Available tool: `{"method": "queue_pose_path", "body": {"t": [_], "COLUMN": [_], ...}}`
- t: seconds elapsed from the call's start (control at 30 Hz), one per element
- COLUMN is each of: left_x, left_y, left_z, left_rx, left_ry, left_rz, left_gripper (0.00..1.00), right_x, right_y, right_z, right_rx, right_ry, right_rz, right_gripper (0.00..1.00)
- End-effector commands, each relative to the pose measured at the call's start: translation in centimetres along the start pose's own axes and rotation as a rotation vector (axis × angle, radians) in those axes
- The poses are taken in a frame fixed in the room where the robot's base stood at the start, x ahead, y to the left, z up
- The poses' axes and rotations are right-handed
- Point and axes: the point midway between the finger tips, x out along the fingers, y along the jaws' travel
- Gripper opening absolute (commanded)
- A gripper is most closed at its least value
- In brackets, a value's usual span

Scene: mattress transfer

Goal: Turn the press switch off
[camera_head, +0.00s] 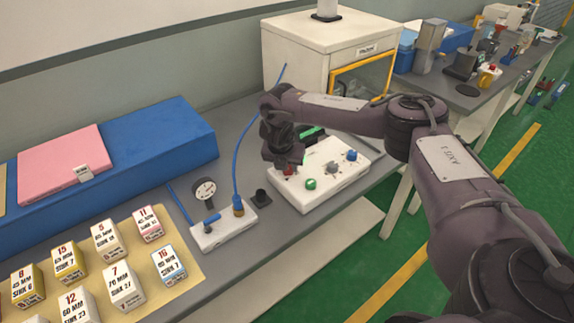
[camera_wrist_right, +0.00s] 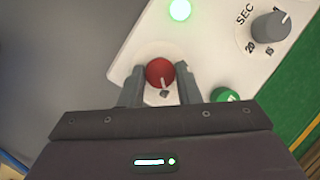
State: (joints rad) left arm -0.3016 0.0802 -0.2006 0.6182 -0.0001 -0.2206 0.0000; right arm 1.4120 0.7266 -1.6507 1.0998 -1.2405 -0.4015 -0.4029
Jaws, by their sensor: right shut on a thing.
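A white control box (camera_head: 330,192) lies on the grey bench, with a red knob, a green button (camera_head: 310,184), a grey dial (camera_head: 332,169) and a blue knob (camera_head: 351,155) on top. My right gripper (camera_head: 287,165) reaches down over the box's left part and mostly hides the red knob in the head view. In the right wrist view the red knob (camera_wrist_right: 160,73) sits between the two fingers of my right gripper (camera_wrist_right: 161,86), which is shut on it. A green lamp (camera_wrist_right: 179,9) glows on the box. My left gripper is not in view.
A white cabinet (camera_head: 300,45) stands behind the box. A white gauge block (camera_head: 222,230) with a blue hose stands to its left. Numbered blocks (camera_head: 123,287) and a blue mattress (camera_head: 120,165) fill the bench's left side. A narrow strip of bench is clear in front.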

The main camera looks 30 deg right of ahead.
Motion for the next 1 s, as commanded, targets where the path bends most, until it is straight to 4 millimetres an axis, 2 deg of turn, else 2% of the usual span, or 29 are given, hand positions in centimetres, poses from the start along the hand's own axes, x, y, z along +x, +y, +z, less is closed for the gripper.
{"method": "queue_pose_path", "body": {"t": [0.37,1.0], "left_x": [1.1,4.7], "left_y": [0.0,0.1], "left_z": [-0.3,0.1], "left_rx": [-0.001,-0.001], "left_ry": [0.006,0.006], "left_rz": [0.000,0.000], "left_gripper": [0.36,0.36], "right_x": [0.2,0.4], "right_y": [-0.4,-0.8], "right_z": [-0.1,0.2], "right_rx": [-0.279,-0.839], "right_ry": [-0.012,-0.040], "right_rz": [0.116,0.349], "right_gripper": [0.07,0.07]}}
